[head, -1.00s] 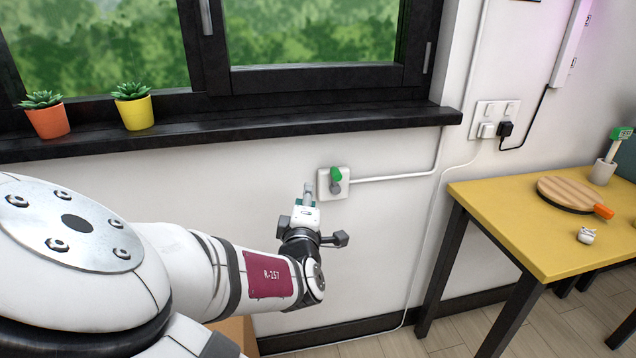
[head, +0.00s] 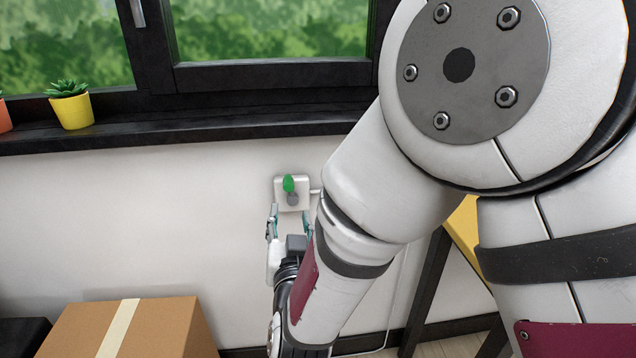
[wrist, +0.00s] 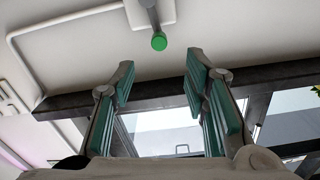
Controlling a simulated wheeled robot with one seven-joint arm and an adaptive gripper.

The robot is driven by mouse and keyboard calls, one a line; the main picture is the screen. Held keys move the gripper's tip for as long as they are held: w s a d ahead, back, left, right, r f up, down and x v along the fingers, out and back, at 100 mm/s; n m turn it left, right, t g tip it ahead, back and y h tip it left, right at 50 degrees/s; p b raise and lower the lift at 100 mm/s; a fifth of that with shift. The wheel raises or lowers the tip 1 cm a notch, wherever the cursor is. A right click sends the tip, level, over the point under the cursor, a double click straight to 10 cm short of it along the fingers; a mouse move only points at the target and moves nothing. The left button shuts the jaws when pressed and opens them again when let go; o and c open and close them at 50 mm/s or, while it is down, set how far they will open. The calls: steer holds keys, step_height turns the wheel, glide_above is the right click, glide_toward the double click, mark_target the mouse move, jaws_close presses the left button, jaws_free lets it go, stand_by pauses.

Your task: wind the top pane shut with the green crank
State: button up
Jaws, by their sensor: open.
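The green crank (head: 289,184) sits on a small white wall plate (head: 278,196) under the window sill. Its green knob shows above a grey hub, and in the wrist view the green knob (wrist: 159,41) is at the top centre. My gripper (head: 288,214) is open just below the crank in the head view, its fingers apart and nothing between them. In the wrist view my gripper (wrist: 160,75) has its two green-padded fingers spread, with the knob beyond their tips. The top pane is not in the head view; I cannot tell its state.
The black window sill (head: 190,132) runs above the crank, with a yellow plant pot (head: 73,111) on it. A cardboard box (head: 160,330) stands at the lower left. A yellow table (head: 464,232) is partly hidden behind my arm at the right.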

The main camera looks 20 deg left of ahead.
mark_target(289, 188)
steer(key=b+x, duration=0.1)
steer(key=x, duration=1.2)
steer(key=shift+w+a+r, duration=0.1)
steer(key=shift+w+r, duration=0.05)
steer(key=shift+w, duration=0.2)
jaws_close()
